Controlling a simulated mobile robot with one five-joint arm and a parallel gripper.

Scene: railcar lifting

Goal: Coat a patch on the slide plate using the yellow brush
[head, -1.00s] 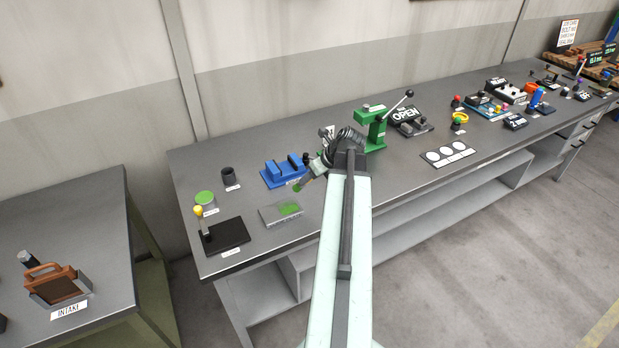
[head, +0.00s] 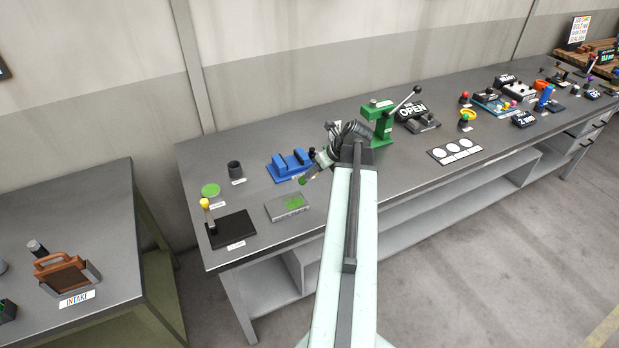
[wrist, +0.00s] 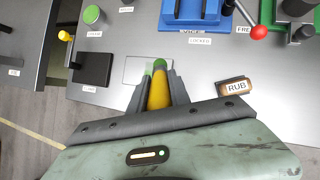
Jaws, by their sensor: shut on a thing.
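The slide plate (head: 275,211) is a flat grey plate with an uneven green patch (head: 293,203) on its top. It also shows in the wrist view (wrist: 133,71), partly hidden by the brush and fingers. My gripper (head: 317,163) is shut on the yellow brush (wrist: 158,92), whose green tip (wrist: 159,64) points out between the fingers. In the head view the green tip (head: 302,181) appears beyond the plate's far right edge, seemingly above the bench. I cannot tell its exact height.
A green-topped tub (head: 210,190), a dark cup (head: 235,173) and a black pad (head: 233,230) with a yellow-topped post stand to the left. The blue vise (head: 288,167) and green press (head: 378,122) are close behind my arm. A RUB block (wrist: 236,87) lies to the right.

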